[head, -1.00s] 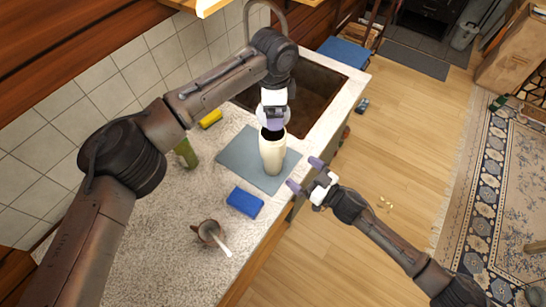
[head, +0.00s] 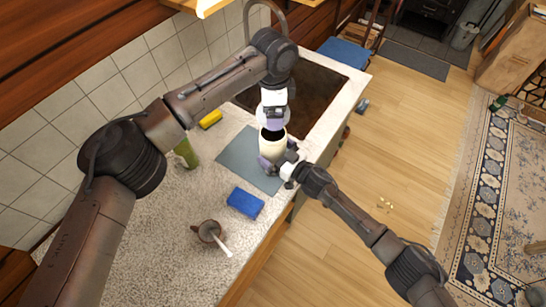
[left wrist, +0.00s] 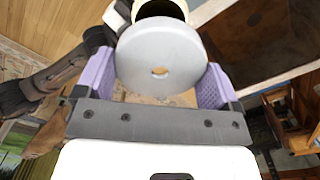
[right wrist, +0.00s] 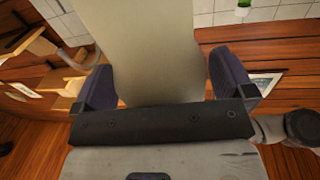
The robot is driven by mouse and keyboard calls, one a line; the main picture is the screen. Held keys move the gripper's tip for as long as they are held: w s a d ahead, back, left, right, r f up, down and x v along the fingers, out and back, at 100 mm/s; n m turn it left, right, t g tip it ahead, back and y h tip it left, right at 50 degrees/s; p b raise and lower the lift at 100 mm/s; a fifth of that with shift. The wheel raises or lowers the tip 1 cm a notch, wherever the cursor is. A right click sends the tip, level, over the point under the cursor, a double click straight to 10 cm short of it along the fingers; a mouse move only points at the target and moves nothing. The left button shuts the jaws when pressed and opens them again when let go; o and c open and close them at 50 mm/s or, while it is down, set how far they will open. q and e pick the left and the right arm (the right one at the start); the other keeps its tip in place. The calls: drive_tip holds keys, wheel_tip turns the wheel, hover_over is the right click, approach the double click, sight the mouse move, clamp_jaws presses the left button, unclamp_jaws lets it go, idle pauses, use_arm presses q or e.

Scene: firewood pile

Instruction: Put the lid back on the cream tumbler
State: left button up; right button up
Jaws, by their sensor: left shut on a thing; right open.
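The cream tumbler (head: 271,146) stands upright on the grey-blue mat (head: 238,158) by the sink, its dark mouth open at the top. My left gripper (head: 274,124) is shut on the lid (left wrist: 160,48), a pale grey disc with a small central hole. In the left wrist view the tumbler (left wrist: 163,9) shows beyond the lid, which is apart from the rim. My right gripper (head: 275,165) is at the tumbler's lower side. In the right wrist view the tumbler (right wrist: 150,45) stands between its open fingers; contact cannot be told.
A blue sponge (head: 245,202) and a brown cup with a pale handle or utensil (head: 210,232) are on the counter nearer me. A green object (head: 187,153) and a yellow sponge (head: 210,119) are near the tiled wall. The sink (head: 310,95) lies behind the tumbler.

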sight(272, 144)
drive_tip(key=shift+c, duration=0.3)
drive_tip(key=c, duration=1)
use_arm(q)
drive_tip(key=shift+f, duration=2.45)
use_arm(e)
drive_tip(key=shift+c, duration=0.2)
